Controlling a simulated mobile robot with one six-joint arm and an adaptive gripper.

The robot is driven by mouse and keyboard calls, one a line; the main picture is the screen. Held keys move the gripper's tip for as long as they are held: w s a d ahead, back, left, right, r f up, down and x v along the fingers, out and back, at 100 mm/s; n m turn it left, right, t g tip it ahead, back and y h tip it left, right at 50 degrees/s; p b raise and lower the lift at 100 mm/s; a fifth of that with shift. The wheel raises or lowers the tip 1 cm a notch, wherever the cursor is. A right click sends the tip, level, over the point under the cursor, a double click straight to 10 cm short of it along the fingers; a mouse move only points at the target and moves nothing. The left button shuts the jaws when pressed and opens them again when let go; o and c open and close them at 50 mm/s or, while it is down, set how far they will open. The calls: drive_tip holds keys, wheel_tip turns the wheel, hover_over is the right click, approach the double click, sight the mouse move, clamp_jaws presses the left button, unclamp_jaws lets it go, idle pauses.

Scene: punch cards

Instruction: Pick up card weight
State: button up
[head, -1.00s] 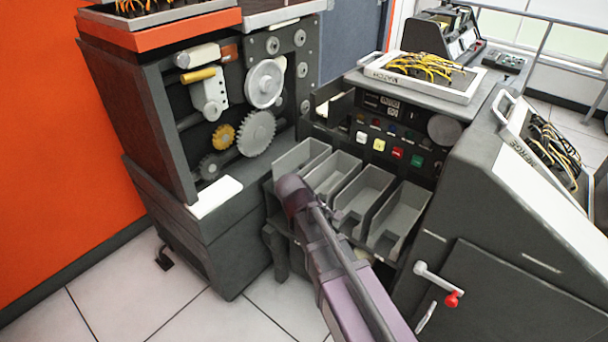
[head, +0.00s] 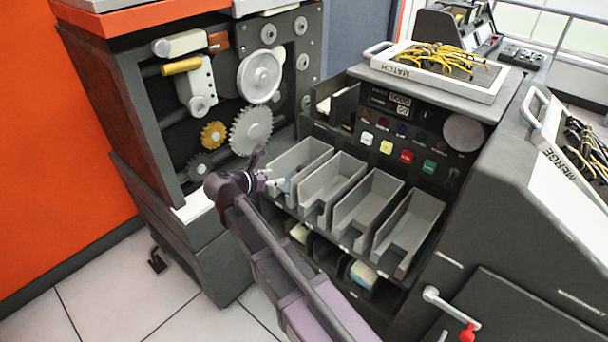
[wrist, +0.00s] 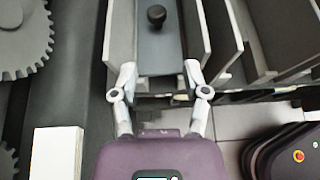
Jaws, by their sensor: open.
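In the wrist view, a blue-grey plate with a black knob (wrist: 157,16), which looks like the card weight, lies in a grey bin (wrist: 120,30) ahead of my gripper. Its far part is cut off by the top of the picture. My gripper (wrist: 160,75) is open and empty, its two fingers spread at the bin's front end, short of the knob. In the head view my gripper (head: 275,183) is at the front of the leftmost bin (head: 298,157). I cannot make out the weight there.
Several empty-looking grey bins stand side by side to the right, including a neighbouring bin (head: 368,208). A lower shelf (head: 330,252) holds small items. A cabinet with gears (head: 250,128) stands close on the left. A white pad (wrist: 56,153) lies left of my gripper.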

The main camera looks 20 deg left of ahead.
sight(299, 169)
drive_tip(key=shift+w+a+n, duration=0.15)
drive_tip(key=shift+a+n, duration=0.15)
drive_tip(key=shift+a, duration=0.05)
drive_tip(key=shift+w, duration=0.1)
drive_tip(key=b+x, duration=0.3)
drive_tip(key=x, duration=0.5)
drive_tip(key=shift+b, duration=0.35)
drive_tip(key=shift+w+d, duration=0.15)
drive_tip(key=shift+w, duration=0.05)
drive_tip(key=shift+r+b+x, duration=0.1)
drive_tip(key=shift+b+x, duration=0.4)
drive_tip(key=shift+x, duration=0.8)
drive_tip(key=shift+r+b+x, duration=0.15)
drive_tip(key=shift+b+x, duration=0.35)
drive_tip(key=shift+x, duration=0.8)
drive_tip(key=shift+w, duration=0.1)
drive_tip(key=shift+d, duration=0.1)
clamp_jaws()
